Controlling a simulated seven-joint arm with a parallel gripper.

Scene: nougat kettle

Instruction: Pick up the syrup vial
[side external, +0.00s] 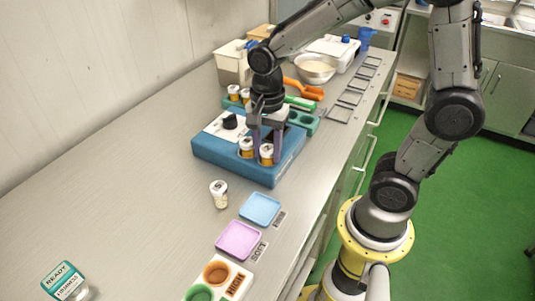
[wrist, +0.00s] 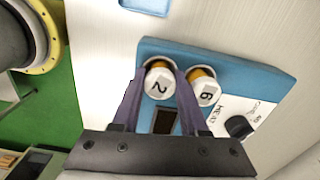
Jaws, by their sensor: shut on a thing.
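A white-capped amber vial marked 2 (wrist: 158,84) stands in a well of the blue heater block (side external: 205,151); it also shows in the side view (side external: 266,153). My gripper (wrist: 160,108) is shut on this vial, one finger on each side, and points down over the block in the side view (side external: 265,140). A second amber vial (wrist: 203,88), its cap reading 6 or 9, stands in the well beside it, outside the fingers. A separate pale vial (side external: 219,194) stands on the counter in front of the block. I cannot tell which one is the syrup vial by label.
The block has a black knob (side external: 229,121). A blue tray (side external: 260,210), a pink tray (side external: 239,241) and a holder with orange and green wells (side external: 237,285) lie in front. More vials (side external: 234,92), a green rack (side external: 304,122) and a bowl (side external: 316,68) stand behind. The counter's left is mostly clear.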

